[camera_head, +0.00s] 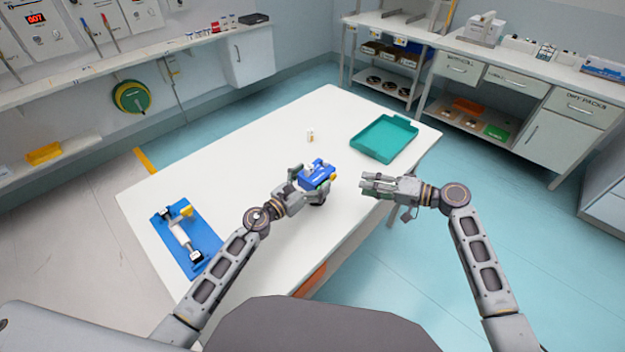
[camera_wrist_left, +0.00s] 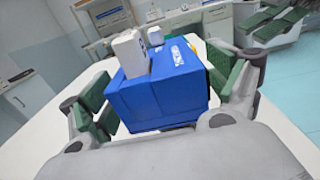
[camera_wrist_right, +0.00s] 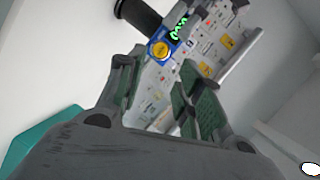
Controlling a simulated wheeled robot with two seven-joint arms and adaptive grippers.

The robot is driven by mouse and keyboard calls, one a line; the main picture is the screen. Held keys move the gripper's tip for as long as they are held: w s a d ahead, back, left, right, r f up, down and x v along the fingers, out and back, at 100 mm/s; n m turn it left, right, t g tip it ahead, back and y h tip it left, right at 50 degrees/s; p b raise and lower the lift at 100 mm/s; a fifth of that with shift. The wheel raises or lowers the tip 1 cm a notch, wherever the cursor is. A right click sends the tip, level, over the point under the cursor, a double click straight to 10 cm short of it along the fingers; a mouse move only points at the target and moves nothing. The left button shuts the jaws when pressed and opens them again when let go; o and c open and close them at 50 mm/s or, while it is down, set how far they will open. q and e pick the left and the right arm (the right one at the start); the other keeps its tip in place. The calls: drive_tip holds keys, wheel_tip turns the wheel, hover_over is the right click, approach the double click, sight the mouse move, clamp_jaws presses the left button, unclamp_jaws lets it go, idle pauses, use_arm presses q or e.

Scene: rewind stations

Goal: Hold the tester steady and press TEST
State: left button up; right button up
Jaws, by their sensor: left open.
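The tester is a blue box (camera_head: 318,172) above the near part of the white table. My left gripper (camera_head: 307,186) has its fingers on either side of it; its jaws are open. In the left wrist view the box (camera_wrist_left: 160,100) fills the space between the green finger pads, with a white block on top. Whether the pads touch it I cannot tell. My right gripper (camera_head: 377,187) is open and empty, to the right of the tester and apart from it. In the right wrist view the tester's blue face shows a round yellow button (camera_wrist_right: 160,50) and a lit green display (camera_wrist_right: 179,26).
A teal tray (camera_head: 411,128) lies at the table's right. A small white and yellow item (camera_head: 310,136) stands behind the tester. A blue board (camera_head: 211,243) with a fixture lies at the front left. The table (camera_head: 235,150) is clear between them.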

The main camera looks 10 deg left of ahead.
use_arm(q)
drive_tip(key=c, duration=1.2)
drive_tip(key=shift+c, duration=0.6)
use_arm(e)
drive_tip(key=shift+c, duration=0.4)
clamp_jaws()
drive_tip(key=shift+a+f, duration=0.1)
drive_tip(key=shift+a, duration=0.05)
